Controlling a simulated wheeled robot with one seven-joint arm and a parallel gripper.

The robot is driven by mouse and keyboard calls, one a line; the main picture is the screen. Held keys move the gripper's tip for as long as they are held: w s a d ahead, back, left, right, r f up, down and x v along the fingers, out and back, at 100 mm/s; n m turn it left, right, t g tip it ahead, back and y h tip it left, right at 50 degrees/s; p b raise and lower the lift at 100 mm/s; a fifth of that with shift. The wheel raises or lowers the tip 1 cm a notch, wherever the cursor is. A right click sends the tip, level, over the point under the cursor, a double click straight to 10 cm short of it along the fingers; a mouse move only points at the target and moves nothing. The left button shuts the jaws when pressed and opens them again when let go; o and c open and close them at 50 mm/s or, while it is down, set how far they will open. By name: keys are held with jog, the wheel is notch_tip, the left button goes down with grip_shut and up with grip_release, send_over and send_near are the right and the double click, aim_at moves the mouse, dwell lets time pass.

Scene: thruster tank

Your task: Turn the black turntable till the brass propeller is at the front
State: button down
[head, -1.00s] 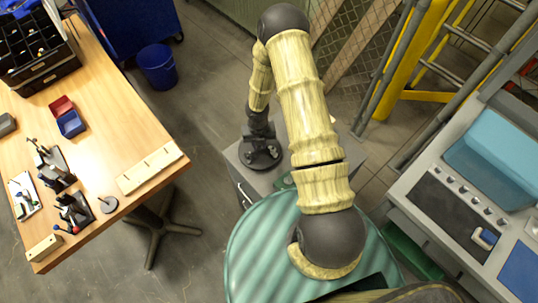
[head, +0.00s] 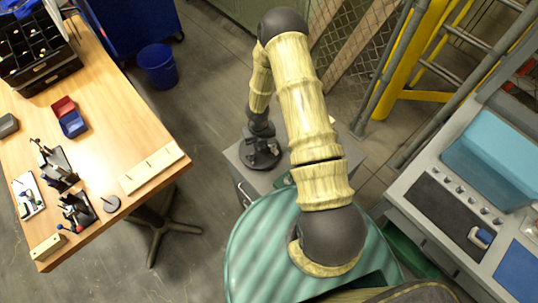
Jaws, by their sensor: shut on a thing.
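The black turntable (head: 262,161) is a dark round shape on top of a grey cabinet, in the middle of the head view. My arm reaches over it from above, and my dark gripper (head: 261,137) is down at the turntable, small in the picture. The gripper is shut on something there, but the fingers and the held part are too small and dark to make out. Part of the turntable is hidden by the gripper. I cannot pick out the brass propeller.
The grey cabinet (head: 236,156) stands beyond my green ribbed body. A wooden table (head: 100,110) with fixtures, small bins and a black organiser is at left. A blue bucket (head: 158,66) stands on the floor. A grey control console (head: 415,200) and yellow steps (head: 398,60) are at right.

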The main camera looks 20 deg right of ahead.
jog(key=shift+n+p, duration=1.95)
jog(key=shift+n, duration=0.45)
jog(key=shift+d+r+n+p, duration=0.15)
jog(key=shift+n+p, duration=1.85)
jog(key=shift+p, duration=0.05)
jog(key=shift+w+n+p, duration=0.1)
jog(key=shift+n+p, duration=0.9)
jog(key=shift+n, duration=0.6)
jog(key=shift+n+p, duration=0.35)
jog(key=shift+n, duration=1.15)
jog(key=c, duration=1.4)
grip_release()
jog(key=shift+o, duration=0.2)
jog(key=shift+r+p, duration=3.75)
jog(key=shift+r, duration=0.65)
